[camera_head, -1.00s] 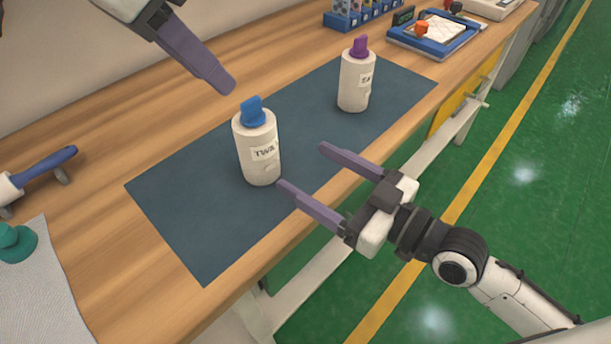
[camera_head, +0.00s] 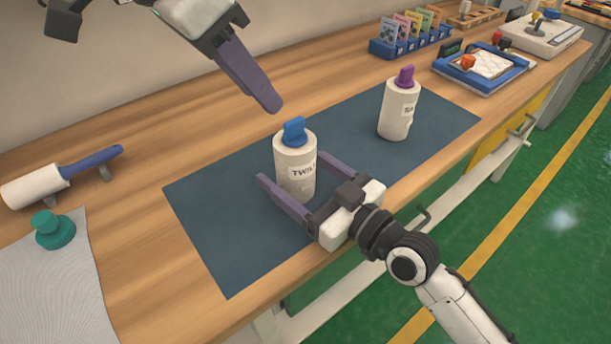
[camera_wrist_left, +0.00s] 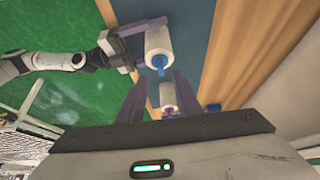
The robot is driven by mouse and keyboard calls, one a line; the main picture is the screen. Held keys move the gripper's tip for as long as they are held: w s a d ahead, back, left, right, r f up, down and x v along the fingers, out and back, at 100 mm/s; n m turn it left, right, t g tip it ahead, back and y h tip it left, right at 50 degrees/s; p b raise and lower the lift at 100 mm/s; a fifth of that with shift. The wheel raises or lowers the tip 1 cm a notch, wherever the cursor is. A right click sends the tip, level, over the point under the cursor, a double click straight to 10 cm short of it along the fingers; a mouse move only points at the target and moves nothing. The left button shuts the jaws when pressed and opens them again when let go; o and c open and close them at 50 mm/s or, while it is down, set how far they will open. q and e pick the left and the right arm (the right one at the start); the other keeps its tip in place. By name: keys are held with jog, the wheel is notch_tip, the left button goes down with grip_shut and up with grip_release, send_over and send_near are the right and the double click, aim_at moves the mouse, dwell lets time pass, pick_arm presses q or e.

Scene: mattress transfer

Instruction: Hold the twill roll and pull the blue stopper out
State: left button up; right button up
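The twill roll (camera_head: 290,165), a white cylinder with a label starting "TWIL", stands upright on the dark mat with the blue stopper (camera_head: 294,131) in its top. My right gripper (camera_head: 291,167) is open, its purple fingers on either side of the roll's front; contact cannot be told. My left gripper (camera_head: 268,103) is above and left of the stopper, apart from it. Its fingers are spread and empty in the left wrist view (camera_wrist_left: 160,85), which also shows the twill roll (camera_wrist_left: 158,42), blue stopper (camera_wrist_left: 159,66) and right gripper (camera_wrist_left: 125,45).
A second roll (camera_head: 398,115) with a purple stopper (camera_head: 405,76) stands farther right on the mat (camera_head: 230,240). A blue-handled roller (camera_head: 45,184), grey cloth (camera_head: 50,275) and green knob (camera_head: 53,230) lie left. A card rack (camera_head: 410,45) and blue tray (camera_head: 483,82) stand behind.

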jog(key=shift+c, duration=0.3)
jog(key=c, duration=1.3)
pick_arm(q)
jog(key=shift+r, duration=1.5)
jog(key=y, duration=0.1)
send_over(293, 120)
jog(key=s+a, duration=0.2)
notch_tip(293, 120, down, 5)
jog(key=shift+g, duration=0.3)
jog(key=shift+x, duration=2.65)
